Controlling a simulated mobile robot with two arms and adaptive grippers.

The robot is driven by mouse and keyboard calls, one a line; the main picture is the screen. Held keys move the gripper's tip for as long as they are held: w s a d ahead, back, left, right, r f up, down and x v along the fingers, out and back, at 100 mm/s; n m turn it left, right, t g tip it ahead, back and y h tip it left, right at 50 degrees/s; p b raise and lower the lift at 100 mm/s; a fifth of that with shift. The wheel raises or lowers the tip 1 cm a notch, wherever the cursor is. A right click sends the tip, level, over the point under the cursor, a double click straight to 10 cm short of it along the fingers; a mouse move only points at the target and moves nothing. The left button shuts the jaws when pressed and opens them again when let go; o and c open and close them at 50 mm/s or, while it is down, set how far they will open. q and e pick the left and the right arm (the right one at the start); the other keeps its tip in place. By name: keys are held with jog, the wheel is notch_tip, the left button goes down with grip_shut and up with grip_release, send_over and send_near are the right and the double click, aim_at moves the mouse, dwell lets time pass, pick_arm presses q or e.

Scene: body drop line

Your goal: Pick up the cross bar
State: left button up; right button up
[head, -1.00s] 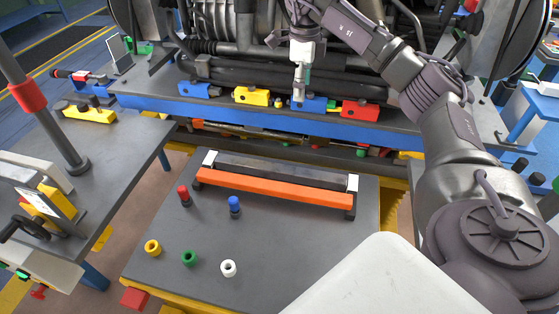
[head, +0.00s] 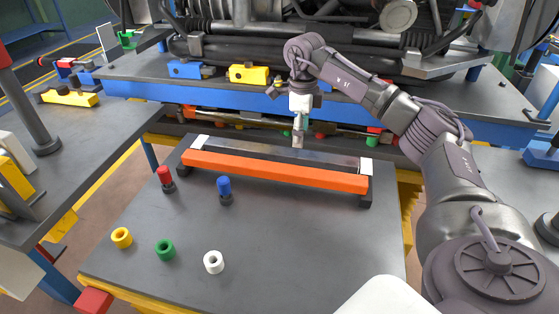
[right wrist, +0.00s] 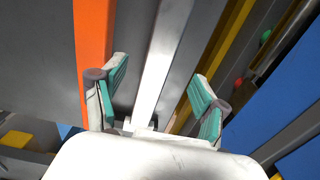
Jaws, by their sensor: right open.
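A long metal bar (head: 275,157), likely the cross bar, lies along the back of the grey table, with white pieces at its ends. A long orange bar (head: 270,171) runs parallel in front of it, with black blocks at its ends. My right gripper (head: 298,138) points down over the metal bar, right of its middle. In the right wrist view, the green-padded fingers of the right gripper (right wrist: 158,88) are open, with the pale metal bar (right wrist: 160,65) between them and the orange bar (right wrist: 93,45) outside, at left. Whether a finger touches anything is unclear. My left gripper is out of view.
A red peg (head: 165,177) and a blue peg (head: 224,188) stand in front of the bars. Yellow (head: 121,237), green (head: 165,250) and white (head: 213,262) rings lie near the table's front. A blue-edged bench (head: 240,98) with machinery stands behind.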

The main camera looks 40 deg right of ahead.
aim_at(298, 153)
notch_tip(298, 153, down, 4)
jog(key=shift+r+b, duration=0.15)
jog(key=shift+b, duration=0.2)
jog(key=f, duration=0.1)
jog(key=f+b, duration=0.1)
jog(key=f, duration=0.1)
jog(key=shift+w+a, duration=0.15)
jog(key=shift+w, duration=0.05)
jog(key=shift+f, duration=0.7)
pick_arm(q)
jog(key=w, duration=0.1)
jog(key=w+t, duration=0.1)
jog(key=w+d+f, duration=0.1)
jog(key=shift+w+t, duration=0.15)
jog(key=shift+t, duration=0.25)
pick_arm(e)
jog(key=shift+c, duration=0.3)
grip_shut()
